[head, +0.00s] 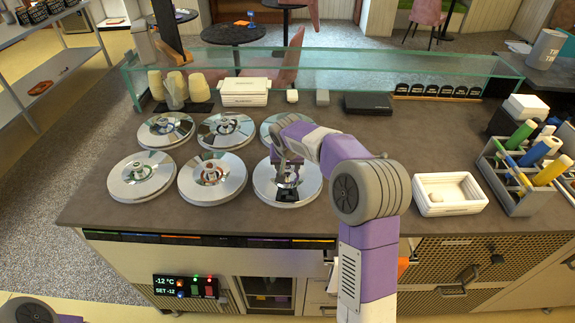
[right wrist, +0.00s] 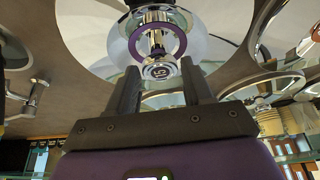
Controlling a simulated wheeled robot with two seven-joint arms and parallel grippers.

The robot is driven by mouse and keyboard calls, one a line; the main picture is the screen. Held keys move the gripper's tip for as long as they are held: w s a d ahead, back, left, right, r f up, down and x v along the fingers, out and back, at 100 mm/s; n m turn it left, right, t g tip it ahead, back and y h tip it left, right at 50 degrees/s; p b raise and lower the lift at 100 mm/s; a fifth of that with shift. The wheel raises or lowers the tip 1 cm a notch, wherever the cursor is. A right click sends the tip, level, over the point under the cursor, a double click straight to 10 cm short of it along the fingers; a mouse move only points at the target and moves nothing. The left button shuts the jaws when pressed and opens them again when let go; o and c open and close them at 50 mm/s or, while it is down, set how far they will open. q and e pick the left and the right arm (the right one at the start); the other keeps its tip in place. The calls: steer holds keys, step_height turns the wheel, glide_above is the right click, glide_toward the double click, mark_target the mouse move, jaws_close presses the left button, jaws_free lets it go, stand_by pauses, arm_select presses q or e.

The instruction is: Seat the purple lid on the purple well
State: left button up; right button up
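The purple lid (head: 261,190) is a shiny silver disc at the front right of the lid group in the head view. The right wrist view shows the purple ring (right wrist: 134,46) around its knob and a round numbered knob top (right wrist: 158,71). My right gripper (head: 288,172) points down over this lid. The lid looks about level at the counter position. The well under it is hidden, so I cannot tell whether the lid touches the rim. My left gripper's fingers are not in view.
Other silver lids (head: 212,178) stand close to the left and behind. A white tray (head: 450,208) and a rack of coloured tubes (head: 510,184) are to the right. A glass guard (head: 330,70) runs along the back. Some counter is clear between lid and tray.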

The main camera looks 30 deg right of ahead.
steer(key=o, duration=0.5)
steer(key=shift+o, duration=0.2)
steer(key=p+v, duration=0.3)
steer(key=v, duration=0.5)
stand_by(0.4)
stand_by(0.4)
